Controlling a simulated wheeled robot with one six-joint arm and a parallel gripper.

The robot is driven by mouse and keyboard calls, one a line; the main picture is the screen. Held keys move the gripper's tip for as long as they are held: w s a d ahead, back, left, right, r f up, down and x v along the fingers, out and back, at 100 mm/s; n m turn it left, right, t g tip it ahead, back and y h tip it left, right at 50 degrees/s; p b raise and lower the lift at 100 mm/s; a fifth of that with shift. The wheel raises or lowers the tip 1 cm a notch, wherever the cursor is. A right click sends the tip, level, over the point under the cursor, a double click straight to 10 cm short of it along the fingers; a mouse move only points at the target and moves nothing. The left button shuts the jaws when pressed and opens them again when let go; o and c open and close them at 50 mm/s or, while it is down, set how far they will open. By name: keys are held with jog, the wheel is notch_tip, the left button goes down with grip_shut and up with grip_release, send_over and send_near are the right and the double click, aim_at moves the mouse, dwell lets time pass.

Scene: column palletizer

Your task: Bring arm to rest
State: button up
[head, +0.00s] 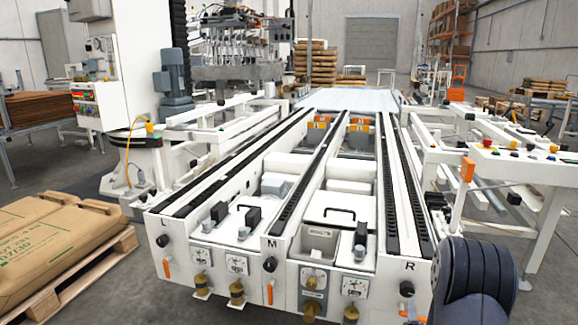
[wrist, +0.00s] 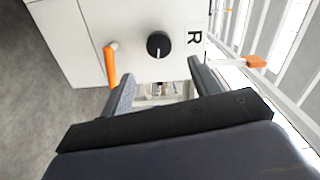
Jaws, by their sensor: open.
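My gripper (wrist: 160,88) shows in the wrist view with its two dark fingers spread apart and nothing visible held between them. It is in front of a white machine panel marked R, with a black knob (wrist: 159,44) just beyond the fingertips. An orange lever (wrist: 110,66) is left of that knob. In the head view, my dark arm rises at the lower right, beside the machine's R corner; the gripper itself is hidden there. The R knob (head: 406,289) also shows in the head view, just left of my arm.
The white conveyor (head: 300,190) with black chain rails fills the middle. A control desk (head: 510,160) with buttons stands at the right. Brown sacks (head: 50,240) on a wooden pallet (head: 95,270) lie at the left. An orange-tipped part (wrist: 258,62) is close right of my gripper.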

aim_at(407, 291)
jog(key=b+x, duration=0.2)
jog(key=x, duration=0.7)
jog(key=shift+w+f, duration=0.15)
jog(key=shift+w, duration=0.1)
jog(key=shift+s+n, duration=0.1)
jog(key=shift+n, duration=0.4)
jog(key=n, duration=0.3)
jog(key=shift+n, duration=0.4)
jog(key=n, duration=0.5)
jog(key=shift+a+r, duration=0.1)
jog(key=shift+r, duration=0.1)
jog(key=n, duration=0.5)
jog(key=shift+a+n, duration=0.15)
jog(key=shift+n, duration=2.35)
